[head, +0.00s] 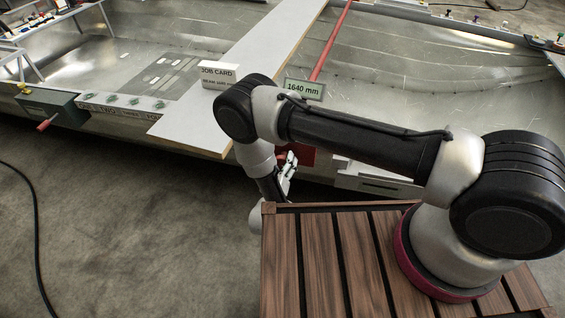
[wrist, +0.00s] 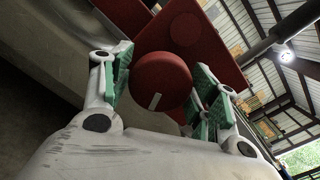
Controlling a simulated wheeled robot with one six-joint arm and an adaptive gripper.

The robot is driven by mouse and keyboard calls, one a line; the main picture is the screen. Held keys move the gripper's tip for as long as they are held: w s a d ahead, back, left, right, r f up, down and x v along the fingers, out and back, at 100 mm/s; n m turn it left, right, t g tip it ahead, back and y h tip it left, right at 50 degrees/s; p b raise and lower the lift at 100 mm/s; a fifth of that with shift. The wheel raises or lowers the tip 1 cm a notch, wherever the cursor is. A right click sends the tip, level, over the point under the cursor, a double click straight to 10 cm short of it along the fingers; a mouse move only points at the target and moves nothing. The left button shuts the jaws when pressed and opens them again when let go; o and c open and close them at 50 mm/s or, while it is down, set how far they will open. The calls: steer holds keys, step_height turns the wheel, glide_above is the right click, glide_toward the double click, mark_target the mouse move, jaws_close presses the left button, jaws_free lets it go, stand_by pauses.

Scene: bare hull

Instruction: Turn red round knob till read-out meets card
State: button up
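The red round knob (wrist: 162,78) faces me in the wrist view, with a white mark on its lower edge. It sits on a red housing (wrist: 215,38). My gripper (wrist: 165,88) is open, with one green-padded finger on each side of the knob; I cannot tell whether either pad touches it. In the head view my gripper (head: 287,168) is beside the red housing (head: 306,153), and my arm hides much of that spot. The read-out (head: 303,89) shows 1640 mm. The job card (head: 218,76) stands on a pale plank; its lower line is too small to read surely.
The pale plank (head: 190,123) crosses the metal hull (head: 420,50). A red bar (head: 331,42) runs back from near the read-out. A grey box with a red handle (head: 47,121) is at the left. A black cable (head: 36,230) lies on the open floor.

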mark_target(283, 156)
steer(key=shift+o, duration=0.5)
step_height(283, 156, up, 10)
stand_by(0.3)
steer(key=shift+f, duration=0.2)
